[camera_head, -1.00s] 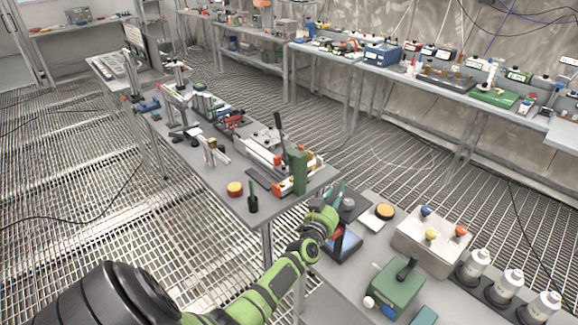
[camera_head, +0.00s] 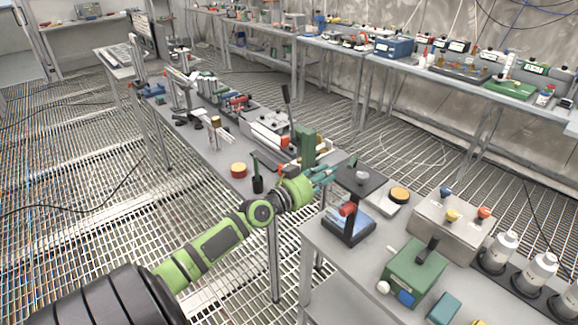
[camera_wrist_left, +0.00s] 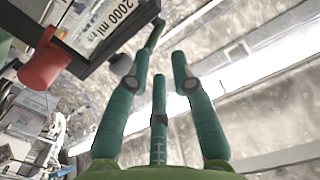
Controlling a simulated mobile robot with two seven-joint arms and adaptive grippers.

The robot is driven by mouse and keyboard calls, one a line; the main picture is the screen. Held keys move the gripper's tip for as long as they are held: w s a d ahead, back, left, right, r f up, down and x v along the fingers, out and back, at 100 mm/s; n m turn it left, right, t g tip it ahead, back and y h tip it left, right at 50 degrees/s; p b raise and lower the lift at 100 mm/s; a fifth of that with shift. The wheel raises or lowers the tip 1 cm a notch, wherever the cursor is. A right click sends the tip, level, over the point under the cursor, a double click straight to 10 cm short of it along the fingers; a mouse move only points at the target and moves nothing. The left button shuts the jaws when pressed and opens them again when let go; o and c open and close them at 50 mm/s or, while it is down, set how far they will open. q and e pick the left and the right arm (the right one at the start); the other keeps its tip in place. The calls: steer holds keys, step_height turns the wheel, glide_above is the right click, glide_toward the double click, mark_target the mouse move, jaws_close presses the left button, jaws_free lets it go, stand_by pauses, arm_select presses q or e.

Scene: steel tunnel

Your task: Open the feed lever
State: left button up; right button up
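My left gripper (camera_head: 322,173) is at the left side of a dark stand with a flat black top (camera_head: 362,180) and a red cylindrical part (camera_head: 347,209). In the left wrist view, its teal fingers (camera_wrist_left: 160,65) are spread, with nothing between them. A black panel labelled "2000 ml" (camera_wrist_left: 105,22) is at the upper left there, with the red part (camera_wrist_left: 45,62) beside it. A short dark bar (camera_wrist_left: 155,33) shows just beyond the left fingertip; whether they touch I cannot tell. I cannot tell which part is the feed lever. My right gripper is out of view.
On the near bench, a green box with a black handle (camera_head: 413,268), a grey box with coloured knobs (camera_head: 445,228) and white bottles (camera_head: 497,252) stand to the right. A crowded bench (camera_head: 215,150) is behind my arm. Open grating floor lies left.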

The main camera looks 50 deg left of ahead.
arm_select(q)
steer(key=s+f+n+g+y+b, duration=0.1)
steer(key=s+f, duration=0.5)
steer(key=f, duration=1.1)
steer(key=s+f+n+g+y+b, duration=0.1)
steer(key=s+f+g+b, duration=0.2)
steer(key=f, duration=1.5)
steer(key=shift+s+d+g, duration=0.15)
steer(key=shift+s+g, duration=1.25)
steer(key=shift+s, duration=0.7)
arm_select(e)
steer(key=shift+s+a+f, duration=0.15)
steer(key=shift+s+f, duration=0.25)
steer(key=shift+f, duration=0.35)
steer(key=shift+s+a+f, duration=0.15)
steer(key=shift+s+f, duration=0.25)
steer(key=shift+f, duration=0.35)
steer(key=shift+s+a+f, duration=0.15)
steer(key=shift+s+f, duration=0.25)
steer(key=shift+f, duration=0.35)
arm_select(q)
steer(key=shift+f, duration=0.1)
